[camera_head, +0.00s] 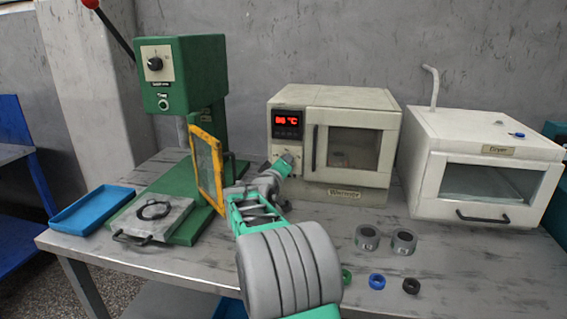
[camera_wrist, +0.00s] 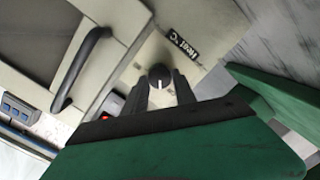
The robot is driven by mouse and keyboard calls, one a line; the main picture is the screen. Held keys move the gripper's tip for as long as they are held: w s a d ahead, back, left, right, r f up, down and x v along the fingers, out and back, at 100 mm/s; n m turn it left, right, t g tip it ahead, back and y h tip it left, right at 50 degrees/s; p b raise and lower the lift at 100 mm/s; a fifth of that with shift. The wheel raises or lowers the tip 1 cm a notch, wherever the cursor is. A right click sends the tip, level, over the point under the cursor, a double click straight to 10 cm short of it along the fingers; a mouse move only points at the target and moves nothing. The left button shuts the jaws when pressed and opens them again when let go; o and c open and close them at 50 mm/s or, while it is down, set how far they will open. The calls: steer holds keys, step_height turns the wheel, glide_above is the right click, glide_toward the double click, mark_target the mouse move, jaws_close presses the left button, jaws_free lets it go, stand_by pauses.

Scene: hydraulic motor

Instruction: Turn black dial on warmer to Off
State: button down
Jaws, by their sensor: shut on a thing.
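The warmer (camera_head: 338,112) is a cream box on the table with a red lit display (camera_head: 287,124) and a closed windowed door. In the wrist view its black dial (camera_wrist: 159,76) has a white pointer mark and sits between my two dark fingertips. My gripper (camera_wrist: 162,88) is shut on the dial. The head view shows my gripper (camera_head: 290,161) at the lower left of the warmer's front, where it hides the dial. A label (camera_wrist: 185,46) and a red light (camera_wrist: 109,119) show on the panel near the dial.
A green press (camera_head: 200,80) with a yellow-framed guard (camera_head: 207,165) stands close to the left of my arm. A dryer (camera_head: 480,160) stands at the right. Two grey cylinders (camera_head: 367,237) and several small rings (camera_head: 377,281) lie at the front. A blue tray (camera_head: 90,208) is far left.

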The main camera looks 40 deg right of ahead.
steer(key=n+p, duration=0.2)
steer(key=n, duration=0.3)
steer(key=shift+w+a+h, duration=0.1)
steer(key=shift+h, duration=0.2)
steer(key=shift+f+n, duration=0.1)
steer(key=shift+n, duration=0.2)
steer(key=c, duration=1)
jaws_free()
steer(key=v, duration=0.7)
steer(key=shift+a, duration=0.35)
steer(key=shift+s, duration=0.2)
